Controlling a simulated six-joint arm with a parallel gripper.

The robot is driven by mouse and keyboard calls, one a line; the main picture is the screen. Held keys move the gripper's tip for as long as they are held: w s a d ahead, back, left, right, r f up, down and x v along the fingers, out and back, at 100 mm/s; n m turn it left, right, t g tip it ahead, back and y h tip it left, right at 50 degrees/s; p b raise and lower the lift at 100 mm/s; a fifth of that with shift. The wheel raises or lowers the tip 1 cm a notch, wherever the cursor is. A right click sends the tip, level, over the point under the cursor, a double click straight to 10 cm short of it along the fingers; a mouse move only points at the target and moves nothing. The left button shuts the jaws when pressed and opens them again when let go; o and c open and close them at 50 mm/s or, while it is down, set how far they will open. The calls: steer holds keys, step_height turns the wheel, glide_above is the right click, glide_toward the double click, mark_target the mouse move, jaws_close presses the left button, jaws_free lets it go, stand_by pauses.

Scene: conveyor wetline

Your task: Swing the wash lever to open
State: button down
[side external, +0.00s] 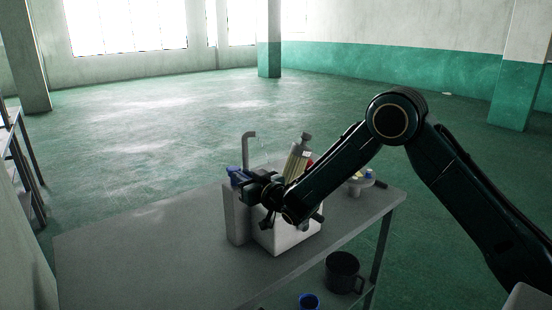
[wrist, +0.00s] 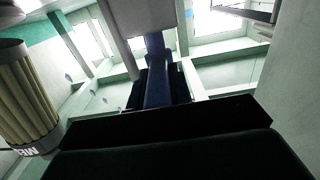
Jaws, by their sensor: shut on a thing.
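The wash lever (side external: 234,174) is blue and sits at the upper left of a white wash basin (side external: 236,212) on the grey table, below a grey hooked tap (side external: 249,146). In the wrist view the blue lever (wrist: 157,72) stands upright in the middle, between my dark fingers. My gripper (side external: 246,179) is shut on the lever, and it also shows in the wrist view (wrist: 160,88). The lever's lower end is hidden by my gripper. I cannot tell from these frames how far the lever is turned.
A dark mug (side external: 343,272) and blue cup (side external: 309,301) are lower down. The table's left (side external: 140,250) is clear.

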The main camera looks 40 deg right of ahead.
stand_by(0.4)
steer(key=c, duration=1.3)
jaws_free()
steer(key=shift+o, duration=0.2)
steer(key=shift+s, duration=0.1)
steer(key=s, duration=1.3)
steer(key=shift+s+d, duration=0.15)
steer(key=shift+s, duration=0.05)
steer(key=shift+s, duration=0.1)
steer(key=shift+d+r, duration=0.1)
